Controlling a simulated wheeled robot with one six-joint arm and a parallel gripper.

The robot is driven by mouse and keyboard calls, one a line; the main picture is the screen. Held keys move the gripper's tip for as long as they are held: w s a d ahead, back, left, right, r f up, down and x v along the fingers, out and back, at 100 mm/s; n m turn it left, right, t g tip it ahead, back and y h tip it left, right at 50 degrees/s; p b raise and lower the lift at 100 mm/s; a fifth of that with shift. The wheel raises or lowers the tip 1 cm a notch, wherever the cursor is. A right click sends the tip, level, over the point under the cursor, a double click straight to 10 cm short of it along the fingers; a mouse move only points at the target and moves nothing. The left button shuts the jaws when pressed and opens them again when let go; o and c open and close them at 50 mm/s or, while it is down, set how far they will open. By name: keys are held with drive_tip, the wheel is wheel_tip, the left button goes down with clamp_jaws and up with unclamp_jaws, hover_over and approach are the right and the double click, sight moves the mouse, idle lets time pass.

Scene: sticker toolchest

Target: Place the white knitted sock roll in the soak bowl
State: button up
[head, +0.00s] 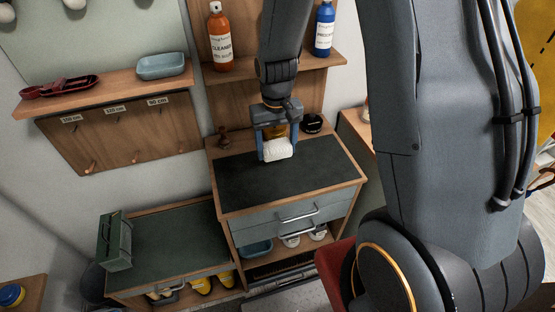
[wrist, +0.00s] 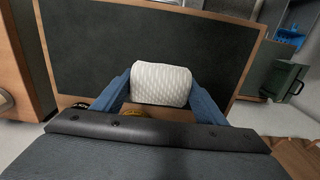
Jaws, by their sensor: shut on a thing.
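The white knitted sock roll (head: 277,150) is held between the two blue fingers of my gripper (head: 277,146). The wrist view also shows the sock roll (wrist: 161,83) between the fingertips of my gripper (wrist: 160,88), with its ribbed side visible. It is over the dark top of the wooden chest (head: 290,178); I cannot tell whether it touches the top. One pale blue-green bowl (head: 162,66) sits on the wall shelf at upper left. Another blue-green bowl (head: 257,248) stands on the chest's lower shelf, partly hidden. Neither bears a label I can read.
A dark round tin (head: 312,124) and a small brown object (head: 224,138) stand at the chest's back edge. An orange bottle (head: 220,38) and a blue bottle (head: 324,28) stand on the upper shelf. A green box (head: 115,241) stands on the lower left cabinet (head: 170,245), whose top is otherwise clear.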

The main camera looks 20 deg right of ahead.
sight(276, 170)
drive_tip(key=shift+f+p, duration=0.75)
drive_tip(key=shift+f, duration=2.45)
drive_tip(key=shift+f, duration=0.2)
drive_tip(key=o, duration=1.1)
drive_tip(key=shift+a, duration=0.1)
drive_tip(key=shift+c, duration=0.2)
drive_tip(key=shift+r, duration=0.1)
